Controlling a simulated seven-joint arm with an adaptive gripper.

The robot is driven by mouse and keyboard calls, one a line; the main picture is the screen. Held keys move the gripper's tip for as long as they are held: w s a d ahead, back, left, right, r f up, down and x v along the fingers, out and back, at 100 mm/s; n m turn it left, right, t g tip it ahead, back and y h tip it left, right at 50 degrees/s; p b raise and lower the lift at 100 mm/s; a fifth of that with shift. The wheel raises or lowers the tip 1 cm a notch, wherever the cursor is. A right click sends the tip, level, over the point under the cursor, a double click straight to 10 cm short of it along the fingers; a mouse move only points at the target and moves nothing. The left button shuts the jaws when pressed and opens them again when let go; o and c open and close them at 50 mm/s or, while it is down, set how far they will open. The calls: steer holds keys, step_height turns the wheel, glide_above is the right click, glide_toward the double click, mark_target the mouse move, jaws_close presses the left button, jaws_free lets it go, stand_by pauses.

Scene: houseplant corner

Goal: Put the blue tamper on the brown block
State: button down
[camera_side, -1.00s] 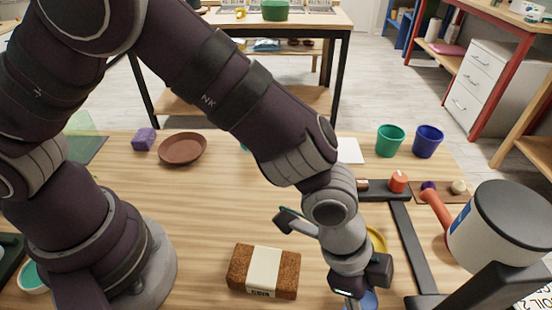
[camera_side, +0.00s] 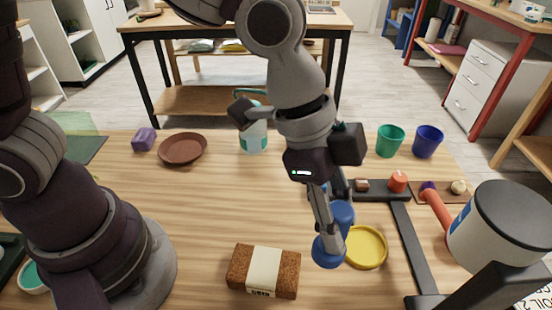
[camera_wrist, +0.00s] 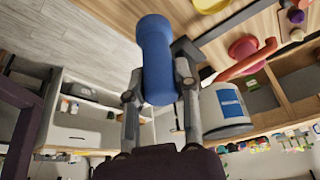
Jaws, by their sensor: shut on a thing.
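The blue tamper (camera_side: 328,250) is held in my gripper (camera_side: 330,222), right of and behind the brown block in the side view. Its wide round end is low and its handle rises behind the fingers. It seems to hang above the table, but its exact height is unclear. In the wrist view the tamper (camera_wrist: 157,55) sits between the two fingers of my gripper (camera_wrist: 160,88). The brown block (camera_side: 285,275) lies flat on the table with a pale paper band around it, its top bare. It does not show in the wrist view.
A yellow saucer (camera_side: 384,250) lies just right of the tamper. A spray bottle (camera_side: 254,138), brown saucer (camera_side: 183,149) and two cups are at the back.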

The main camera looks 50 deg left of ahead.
steer(key=s+a, duration=0.1)
steer(key=a, duration=0.3)
glide_above(286, 267)
step_height(286, 267, down, 8)
steer(key=shift+r, duration=0.15)
steer(key=c, duration=0.8)
jaws_free()
steer(key=shift+c, duration=0.2)
